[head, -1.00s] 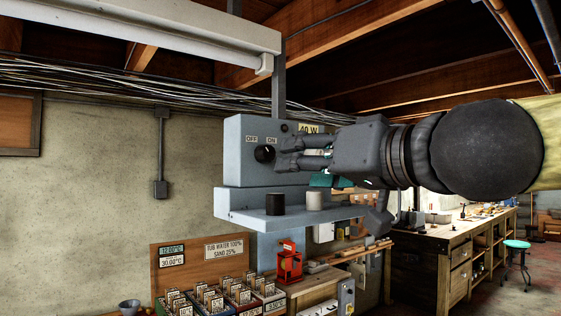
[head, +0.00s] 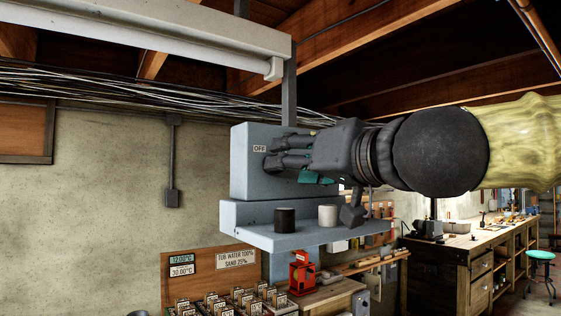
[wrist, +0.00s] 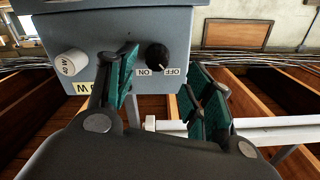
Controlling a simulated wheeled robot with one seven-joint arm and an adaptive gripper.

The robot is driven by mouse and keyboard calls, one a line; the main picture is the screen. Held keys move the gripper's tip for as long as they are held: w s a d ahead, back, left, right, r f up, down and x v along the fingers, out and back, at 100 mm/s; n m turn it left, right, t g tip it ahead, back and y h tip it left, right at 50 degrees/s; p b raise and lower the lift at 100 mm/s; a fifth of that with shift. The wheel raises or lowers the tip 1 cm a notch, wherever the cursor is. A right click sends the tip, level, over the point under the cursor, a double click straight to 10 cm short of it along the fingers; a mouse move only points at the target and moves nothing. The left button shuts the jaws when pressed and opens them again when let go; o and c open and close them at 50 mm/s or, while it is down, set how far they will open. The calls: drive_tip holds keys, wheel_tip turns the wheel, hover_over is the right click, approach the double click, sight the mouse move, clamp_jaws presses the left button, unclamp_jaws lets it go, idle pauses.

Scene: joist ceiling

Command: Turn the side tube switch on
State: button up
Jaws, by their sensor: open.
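A grey-blue switch box (head: 250,180) hangs from a metal strut. Its black round knob (wrist: 157,57) shows in the wrist view, with ON and OFF labels beside it; that view is upside down. In the head view my fingers hide the knob and the ON label, while the OFF label (head: 259,149) stays visible. My gripper (head: 272,153) is open in front of the box's face. In the wrist view its green-padded fingers (wrist: 163,82) stand apart, one on each side of the knob as seen there. I cannot tell whether they touch it.
A white knob marked 40 W (wrist: 70,64) sits beside the black one. A shelf under the box holds a black cylinder (head: 285,219) and a white cylinder (head: 328,215). A lamp housing (head: 150,30) and wires run overhead. A workbench (head: 480,250) stands at right.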

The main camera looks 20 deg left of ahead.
drive_tip(key=x, duration=0.5)
drive_tip(key=shift+w+d+f+p, duration=0.15)
drive_tip(key=shift+w+f+p, duration=0.05)
drive_tip(key=shift+p, duration=0.15)
drive_tip(key=shift+s, duration=0.1)
drive_tip(key=shift+c, duration=0.5)
drive_tip(key=c, duration=0.9)
